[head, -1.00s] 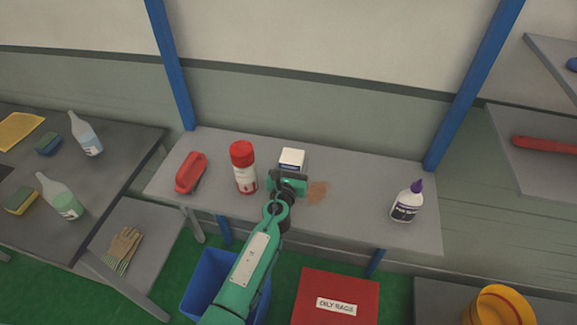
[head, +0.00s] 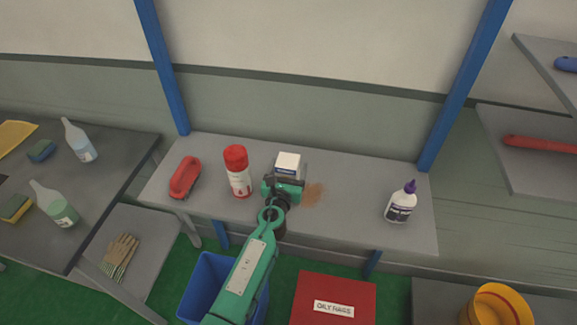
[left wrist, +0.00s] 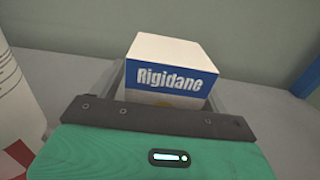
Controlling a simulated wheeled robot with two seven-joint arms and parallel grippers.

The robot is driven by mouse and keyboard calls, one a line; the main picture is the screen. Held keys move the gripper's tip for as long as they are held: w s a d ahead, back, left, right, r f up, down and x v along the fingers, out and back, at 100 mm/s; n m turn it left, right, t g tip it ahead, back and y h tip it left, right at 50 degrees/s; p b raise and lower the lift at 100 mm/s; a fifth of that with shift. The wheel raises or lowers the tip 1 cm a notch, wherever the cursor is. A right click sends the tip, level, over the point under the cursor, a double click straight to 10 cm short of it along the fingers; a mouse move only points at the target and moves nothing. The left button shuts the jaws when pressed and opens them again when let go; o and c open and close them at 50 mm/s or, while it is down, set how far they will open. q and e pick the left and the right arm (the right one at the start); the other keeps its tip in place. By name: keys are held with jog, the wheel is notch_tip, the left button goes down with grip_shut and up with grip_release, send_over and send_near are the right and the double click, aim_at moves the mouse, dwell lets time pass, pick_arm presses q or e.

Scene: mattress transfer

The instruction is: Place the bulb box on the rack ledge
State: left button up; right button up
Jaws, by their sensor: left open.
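A small white box with a blue band (head: 288,162) stands upright on the grey ledge (head: 350,185) between two blue posts; it is the only box I see. In the left wrist view the box (left wrist: 170,68) reads "Rigidane" and stands just ahead of the gripper body. My left gripper (head: 286,180) is open at the near side of the box, with its grey fingers low beside it. The head view does not show clearly whether the fingers touch it. My right gripper is not in view.
A red-capped spray can (head: 238,172) stands close left of the box, with a red brush-like object (head: 185,177) beyond it. A brown stain (head: 314,194) lies to the right. A purple-capped bottle (head: 401,203) stands farther right. A blue bin (head: 205,280) and red bin (head: 335,290) are below.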

pick_arm(q)
jog(key=s, duration=0.3)
jog(key=s+a, duration=0.1)
jog(key=s, duration=0.2)
jog(key=s+a, duration=0.1)
jog(key=s, duration=0.3)
jog(key=shift+s+a, duration=0.1)
jog(key=shift+s, duration=0.5)
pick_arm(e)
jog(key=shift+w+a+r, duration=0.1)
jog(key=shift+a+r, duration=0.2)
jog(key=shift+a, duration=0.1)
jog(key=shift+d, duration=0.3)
